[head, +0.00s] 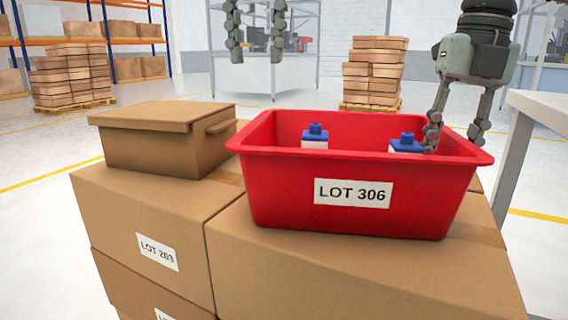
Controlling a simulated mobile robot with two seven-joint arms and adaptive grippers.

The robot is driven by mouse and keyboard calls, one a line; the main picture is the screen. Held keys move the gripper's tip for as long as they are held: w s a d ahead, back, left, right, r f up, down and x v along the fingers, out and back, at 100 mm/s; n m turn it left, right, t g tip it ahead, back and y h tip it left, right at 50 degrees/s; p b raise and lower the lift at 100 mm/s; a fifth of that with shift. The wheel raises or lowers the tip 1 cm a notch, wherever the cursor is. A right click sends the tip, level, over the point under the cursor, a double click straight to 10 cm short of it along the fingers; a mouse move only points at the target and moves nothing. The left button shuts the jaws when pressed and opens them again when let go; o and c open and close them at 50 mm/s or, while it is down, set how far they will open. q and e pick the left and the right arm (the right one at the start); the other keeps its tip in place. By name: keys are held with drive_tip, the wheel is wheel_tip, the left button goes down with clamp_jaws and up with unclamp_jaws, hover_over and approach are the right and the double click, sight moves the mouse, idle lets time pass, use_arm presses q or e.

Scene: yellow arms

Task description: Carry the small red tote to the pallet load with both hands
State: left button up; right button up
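The red tote (268,185), labelled LOT 306, sits level on top of the stacked cartons of a load (340,265). Two white bottles with blue caps (315,140) (407,143) stand inside it. My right gripper (454,142) points down at the tote's right rim with its fingers spread. One finger is inside the tote and the other is outside the rim; I cannot tell whether either touches. My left gripper (255,52) hangs with fingers down and apart, empty, above and beyond the tote's far side. The pallet under the load is out of view.
A closed brown box (150,155) stands on the load left of the tote. A white table (540,108) is at the right edge. Further back are two carton stacks (375,75) (72,75) and orange-blue racks (138,40). Open floor lies at left.

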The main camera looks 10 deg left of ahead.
drive_tip(key=r, duration=0.8)
drive_tip(key=d+r, duration=0.1)
drive_tip(key=r, duration=0.3)
drive_tip(key=shift+d, duration=0.1)
